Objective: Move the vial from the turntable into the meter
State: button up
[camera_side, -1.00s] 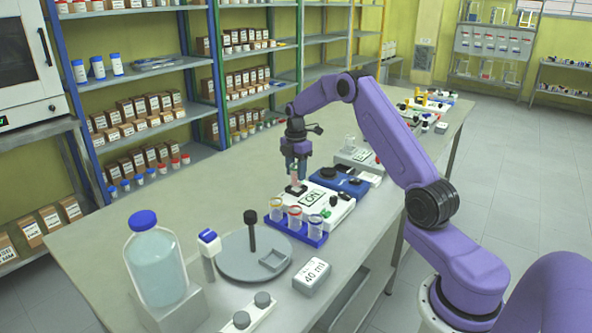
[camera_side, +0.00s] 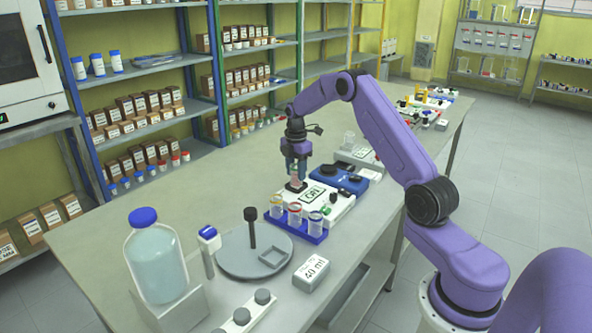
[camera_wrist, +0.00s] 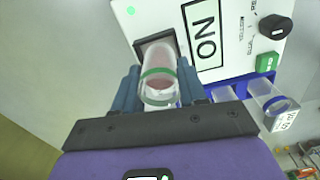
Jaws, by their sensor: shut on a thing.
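My gripper (camera_side: 297,163) is shut on the vial, over the near left part of the white meter (camera_side: 325,206). In the wrist view the vial (camera_wrist: 158,75) is clear, with a green band and a pinkish content, between the blue fingers (camera_wrist: 158,85). The vial's lower end is at the dark square well (camera_wrist: 150,45) of the meter; I cannot tell how deep it sits. The turntable (camera_side: 232,262) is a grey disc with a black post and an empty square holder (camera_side: 276,256).
A blue rack (camera_side: 312,237) with several banded tubes stands just in front of the meter. A blue device (camera_side: 345,181) is behind it. A large blue-capped bottle (camera_side: 157,265) stands at the front left.

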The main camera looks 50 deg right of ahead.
jog(key=shift+f, duration=0.45)
dwell(0.5)
jog(key=o, duration=1.5)
jog(key=shift+r, duration=0.15)
jog(key=shift+r, duration=3.4)
